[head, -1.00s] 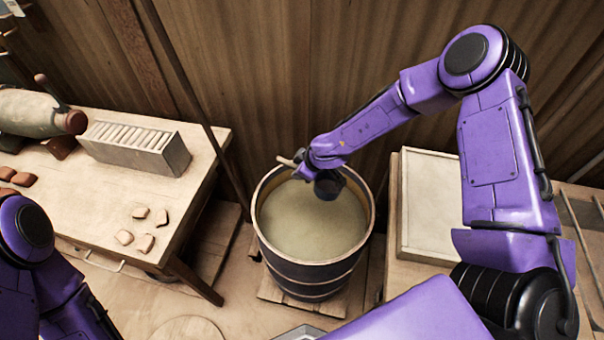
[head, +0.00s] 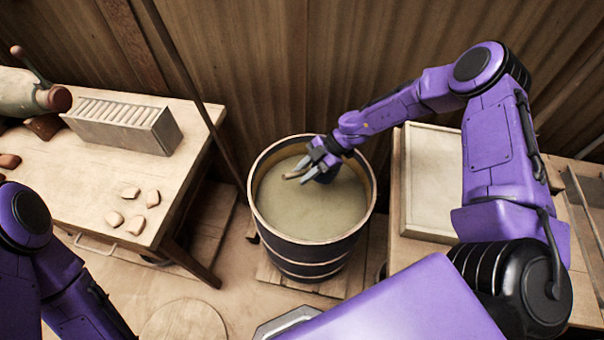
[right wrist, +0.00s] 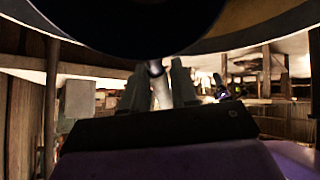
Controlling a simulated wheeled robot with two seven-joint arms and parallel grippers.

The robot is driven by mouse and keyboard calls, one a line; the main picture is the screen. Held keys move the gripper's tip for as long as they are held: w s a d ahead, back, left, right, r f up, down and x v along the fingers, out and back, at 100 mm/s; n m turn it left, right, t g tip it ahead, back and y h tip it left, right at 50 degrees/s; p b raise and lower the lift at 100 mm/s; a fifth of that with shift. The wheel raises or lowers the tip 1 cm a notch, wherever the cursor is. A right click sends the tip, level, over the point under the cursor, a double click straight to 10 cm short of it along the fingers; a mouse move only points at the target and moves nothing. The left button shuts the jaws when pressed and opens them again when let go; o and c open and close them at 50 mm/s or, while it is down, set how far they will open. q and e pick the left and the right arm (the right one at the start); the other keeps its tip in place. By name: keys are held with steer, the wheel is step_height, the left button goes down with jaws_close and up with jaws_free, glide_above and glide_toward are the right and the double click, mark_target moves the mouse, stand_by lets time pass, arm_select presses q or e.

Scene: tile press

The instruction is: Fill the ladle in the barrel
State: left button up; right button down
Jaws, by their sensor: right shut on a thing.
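The barrel (head: 310,252) stands in the middle of the head view, dark with pale bands and filled with a murky greenish liquid (head: 305,215). My right gripper (head: 304,171) is over the barrel's opening, shut on the ladle's pale handle (head: 292,175). The ladle's dark bowl (head: 328,174) is partly hidden by the gripper and lies low at the liquid; I cannot tell how deep. In the right wrist view the dark bowl (right wrist: 130,22) fills the top, and the handle (right wrist: 157,82) runs between the fingers. My left gripper is out of view.
A wooden table (head: 70,185) at left bears a slatted box (head: 120,125) and several clay pieces (head: 131,192). A pale tray (head: 432,180) lies on a bench right of the barrel. A corrugated wall (head: 270,60) closes the back. A round board (head: 185,322) lies on the floor in front.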

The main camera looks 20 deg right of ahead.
step_height(320, 180, down, 13)
steer(key=d+y+b, duration=0.1)
steer(key=y+b, duration=0.1)
steer(key=b, duration=1.2)
steer(key=shift+w+d+b, duration=0.2)
steer(key=shift+b, duration=0.1)
steer(key=a+r+h+p, duration=0.1)
steer(key=r+p, duration=0.4)
steer(key=p, duration=0.1)
steer(key=a+r+h+p, duration=0.1)
steer(key=r+h+p, duration=0.1)
steer(key=r+p, duration=0.4)
steer(key=a+r+h+p, duration=0.1)
steer(key=r+h+p, duration=0.1)
steer(key=r+p, duration=0.4)
steer(key=shift+s+a+t, duration=0.15)
steer(key=shift+s+t, duration=0.15)
steer(key=shift+s, duration=0.05)
stand_by(1.0)
